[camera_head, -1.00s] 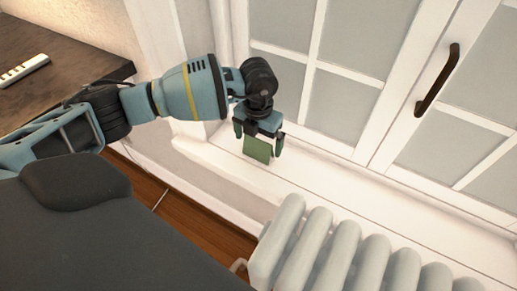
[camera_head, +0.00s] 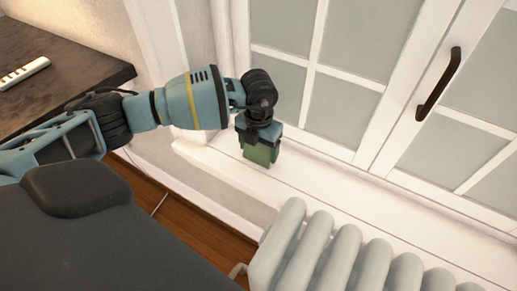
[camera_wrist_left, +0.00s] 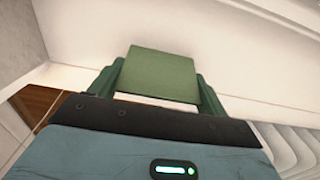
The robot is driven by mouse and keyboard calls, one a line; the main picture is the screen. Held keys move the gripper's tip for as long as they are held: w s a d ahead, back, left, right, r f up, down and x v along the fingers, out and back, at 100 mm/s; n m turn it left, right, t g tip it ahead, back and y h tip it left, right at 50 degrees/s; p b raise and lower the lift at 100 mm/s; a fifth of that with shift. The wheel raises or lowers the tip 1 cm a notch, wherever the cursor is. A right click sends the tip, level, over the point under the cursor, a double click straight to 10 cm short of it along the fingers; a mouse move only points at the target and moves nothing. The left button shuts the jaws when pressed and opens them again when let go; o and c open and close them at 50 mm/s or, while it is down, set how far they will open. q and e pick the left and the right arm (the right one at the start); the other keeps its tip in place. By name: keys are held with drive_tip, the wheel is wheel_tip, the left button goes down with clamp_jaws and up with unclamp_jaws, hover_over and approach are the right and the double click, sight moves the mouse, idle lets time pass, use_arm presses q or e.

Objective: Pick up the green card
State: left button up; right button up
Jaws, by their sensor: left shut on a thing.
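The green card (camera_head: 261,154) is upright just above or on the white windowsill (camera_head: 225,165); I cannot tell whether its lower edge touches the sill. My left gripper (camera_head: 260,148) points down over the sill and is shut on the card. In the left wrist view the card (camera_wrist_left: 160,73) sits between the two green fingers (camera_wrist_left: 158,85), with its flat face toward the camera. My right gripper is not in view.
The window (camera_head: 335,75) with a dark handle (camera_head: 438,84) stands right behind the sill. A white radiator (camera_head: 335,255) is below in front. A dark table (camera_head: 75,75) with a white remote-like object (camera_head: 24,72) is at the left. The sill to the right is clear.

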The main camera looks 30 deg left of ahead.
sight(257, 148)
use_arm(q)
drive_tip(key=shift+s+r, duration=0.2)
drive_tip(key=shift+r, duration=0.3)
wheel_tip(257, 148, up, 6)
drive_tip(key=shift+s+r+p, duration=0.15)
drive_tip(key=shift+p, duration=0.7)
drive_tip(key=s+d+p, duration=0.1)
drive_tip(key=s, duration=1.8)
drive_tip(key=shift+s, duration=0.15)
drive_tip(key=shift+d, duration=0.1)
